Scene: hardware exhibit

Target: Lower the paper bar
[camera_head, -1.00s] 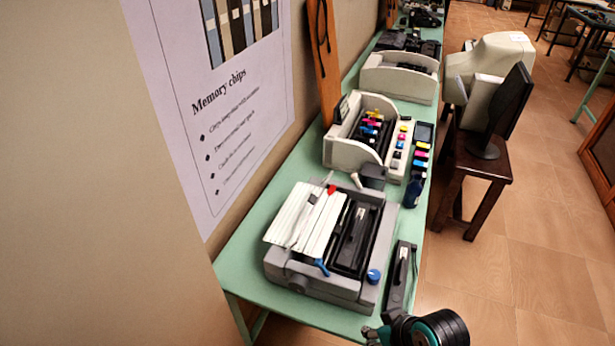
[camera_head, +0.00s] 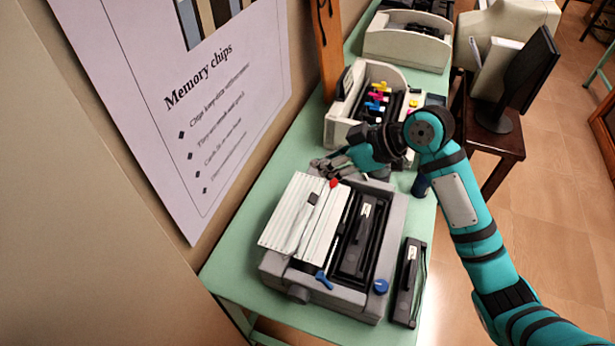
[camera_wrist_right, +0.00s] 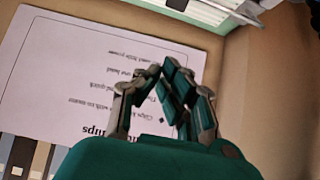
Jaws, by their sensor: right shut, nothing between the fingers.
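The grey printer (camera_head: 375,300) sits on the green table with white ridged paper (camera_head: 285,215) on its left side. A thin bar (camera_head: 304,224) with a dark block lies across the paper; I cannot tell for certain that it is the paper bar. A red-tipped lever (camera_head: 334,183) is at the far end and a blue lever (camera_head: 323,281) at the near end. My right gripper (camera_head: 322,166) is shut and empty just beyond the printer's far end, close to the red tip. Its closed fingers also show in the right wrist view (camera_wrist_right: 160,72). My left gripper is out of view.
A second printer with coloured cartridges (camera_head: 378,96) stands behind my right gripper. A black cartridge unit (camera_head: 408,280) lies right of the grey printer. A wall with a "Memory chips" poster (camera_head: 205,120) borders the table's left. A monitor (camera_head: 525,85) stands on a stool at right.

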